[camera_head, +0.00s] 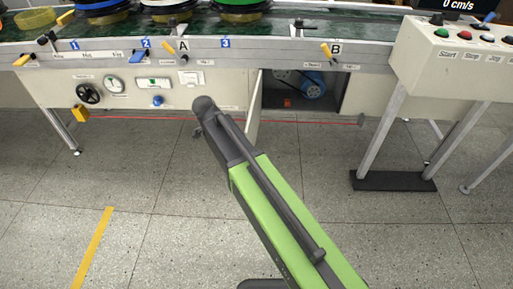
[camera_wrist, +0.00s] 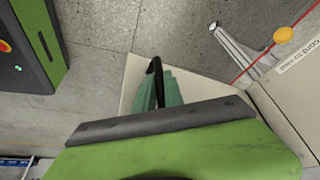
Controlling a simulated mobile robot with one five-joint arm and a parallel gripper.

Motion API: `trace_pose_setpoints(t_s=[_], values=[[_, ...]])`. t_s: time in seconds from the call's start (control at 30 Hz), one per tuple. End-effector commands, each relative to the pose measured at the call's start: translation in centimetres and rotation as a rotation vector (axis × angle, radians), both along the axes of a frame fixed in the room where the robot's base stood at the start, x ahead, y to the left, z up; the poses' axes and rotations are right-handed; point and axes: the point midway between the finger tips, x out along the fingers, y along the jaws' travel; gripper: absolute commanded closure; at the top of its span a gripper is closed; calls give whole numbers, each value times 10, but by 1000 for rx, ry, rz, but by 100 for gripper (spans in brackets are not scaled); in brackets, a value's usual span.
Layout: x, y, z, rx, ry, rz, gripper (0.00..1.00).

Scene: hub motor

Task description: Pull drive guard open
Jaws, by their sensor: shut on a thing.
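The drive guard (camera_head: 254,108) is a cream panel under the conveyor. In the head view it stands swung out, nearly edge-on, beside an open bay. A blue motor (camera_head: 312,86) shows inside the bay. In the wrist view the guard (camera_wrist: 131,75) is a pale panel with a black handle (camera_wrist: 155,66). My gripper (camera_wrist: 165,88) has green fingers at this handle and is shut on it. In the head view my arm covers the gripper and part of the guard.
The conveyor (camera_head: 190,50) runs along the back, with knobs and gauges on its front panel left of the bay. A control box (camera_head: 455,50) on legs with a dark foot plate (camera_head: 393,181) stands at right. A metal leg (camera_wrist: 232,45) is near the guard in the wrist view. Open floor lies in front.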

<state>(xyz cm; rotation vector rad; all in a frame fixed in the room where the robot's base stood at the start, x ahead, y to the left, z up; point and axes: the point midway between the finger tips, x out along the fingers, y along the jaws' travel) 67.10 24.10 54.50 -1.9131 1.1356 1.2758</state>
Motion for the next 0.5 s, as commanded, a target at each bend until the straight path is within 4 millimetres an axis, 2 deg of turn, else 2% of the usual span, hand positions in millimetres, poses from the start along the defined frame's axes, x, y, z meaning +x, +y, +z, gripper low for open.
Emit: trace_pose_setpoints(t_s=[0.03,0.2,0.5], values=[[2,8,0,1,7,2,100],[8,20,0,1,5,1,100],[11,25,0,0,0,0,100]])
